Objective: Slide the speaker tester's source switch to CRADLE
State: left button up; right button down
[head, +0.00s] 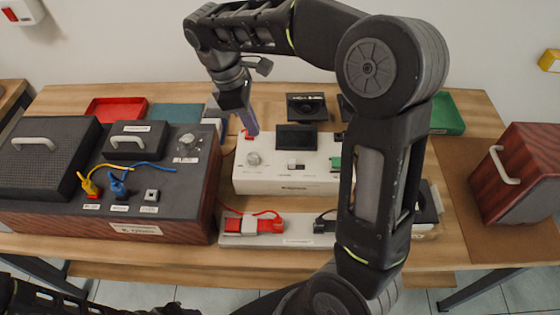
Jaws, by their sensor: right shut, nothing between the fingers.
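The speaker tester appears to be the white box (270,180) at the middle of the bench. Its top has a round knob (254,159), a dark screen (296,137), and a small black-and-white slide switch (295,166) near the centre front. The switch's labels are too small to read, so its position cannot be told. My right gripper (250,128) is shut and empty, pointing down near the box's back left corner, behind the knob and left of the screen. It is apart from the switch. My left gripper is out of view; only dark arm parts show at the lower left.
A dark wood-sided unit (180,200) with yellow and blue plugs stands at left. A white strip (285,240) with red and black clips lies in front. A wooden speaker (520,175) stands right. Red (115,110) and green (446,115) trays sit behind. My right arm hides the box's right end.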

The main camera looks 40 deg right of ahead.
aim_at(292, 164)
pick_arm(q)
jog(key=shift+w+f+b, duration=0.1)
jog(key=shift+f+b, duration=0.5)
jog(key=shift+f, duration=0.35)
pick_arm(e)
jog(key=shift+x, duration=0.95)
jog(key=shift+w+a, duration=0.1)
jog(key=shift+a, duration=0.15)
jog(key=shift+f, duration=0.2)
jog(key=x, duration=0.9)
jog(key=shift+d, duration=0.1)
jog(key=s+d, duration=0.1)
jog(key=s+d+p, duration=0.1)
jog(key=shift+s+d+f, duration=0.1)
jog(key=shift+d+f, duration=0.15)
jog(key=shift+d, duration=0.05)
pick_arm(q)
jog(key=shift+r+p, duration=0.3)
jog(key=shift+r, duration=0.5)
pick_arm(e)
jog(key=shift+s+d+f, duration=0.1)
jog(key=shift+s+d, duration=0.15)
jog(key=shift+d, duration=0.1)
